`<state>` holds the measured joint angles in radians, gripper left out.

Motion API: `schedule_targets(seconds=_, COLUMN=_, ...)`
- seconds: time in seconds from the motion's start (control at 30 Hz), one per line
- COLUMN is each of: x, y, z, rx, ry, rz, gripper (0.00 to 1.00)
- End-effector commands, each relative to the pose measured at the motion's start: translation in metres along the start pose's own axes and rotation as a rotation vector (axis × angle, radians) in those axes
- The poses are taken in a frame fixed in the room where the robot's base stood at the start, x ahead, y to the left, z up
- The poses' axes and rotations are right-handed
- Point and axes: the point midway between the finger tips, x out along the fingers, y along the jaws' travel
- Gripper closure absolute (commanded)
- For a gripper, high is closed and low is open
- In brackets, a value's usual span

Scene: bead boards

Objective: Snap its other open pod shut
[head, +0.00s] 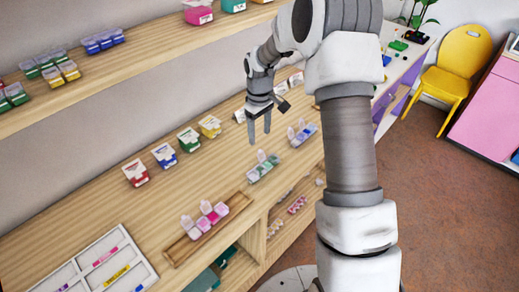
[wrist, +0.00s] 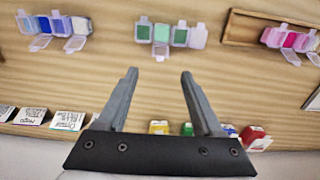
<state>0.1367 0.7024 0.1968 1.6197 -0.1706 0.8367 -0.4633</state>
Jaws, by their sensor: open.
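Three pod strips with clear lids lie on the wooden counter. The green strip (head: 262,170) has raised lids in the head view; in the wrist view its row (wrist: 178,34) lies beyond my fingertips with a lid hanging toward them. The blue strip (head: 303,135) shows raised lids and is at the upper left of the wrist view (wrist: 58,27). The pink strip (head: 205,221) shows raised lids and is at the upper right of the wrist view (wrist: 291,40). I cannot tell which strip is meant. My gripper (wrist: 160,75) is open, empty and above the counter; it shows in the head view (head: 260,132).
The pink strip sits in a wooden tray (head: 180,251). Small labelled boxes, red (head: 136,173), blue (head: 165,156), green (head: 188,140) and yellow (head: 210,126), stand along the wall. A white divided tray (head: 136,262) lies at lower left. Counter between boxes and strips is clear.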

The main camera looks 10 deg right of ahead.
Motion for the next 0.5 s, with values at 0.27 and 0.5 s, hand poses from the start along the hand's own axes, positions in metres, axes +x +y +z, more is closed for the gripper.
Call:
schedule_targets(seconds=0.27, x=0.057, y=-0.001, z=0.000, rx=-0.002, ry=-0.003, rz=-0.002, gripper=0.32)
schedule_targets(seconds=0.5, x=0.080, y=0.000, z=0.000, rx=-0.001, ry=-0.001, rz=0.000, gripper=0.32)
